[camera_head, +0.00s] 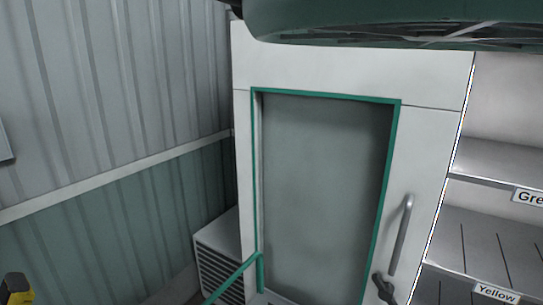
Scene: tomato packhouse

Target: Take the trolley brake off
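No trolley brake can be made out in this view. A green tube (232,280) slants up from the bottom edge to a short upright in front of the white unit. I cannot tell whether it belongs to the trolley. My gripper is not in view.
A white unit (350,70) has a green-framed grey panel (325,190), a bar handle (401,235) and a dark latch (384,288). Shelves labelled "Yellow" (496,293) stand right. A louvred box (218,262) sits by the corrugated wall (120,90). A yellow-black object (17,288) is lower left.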

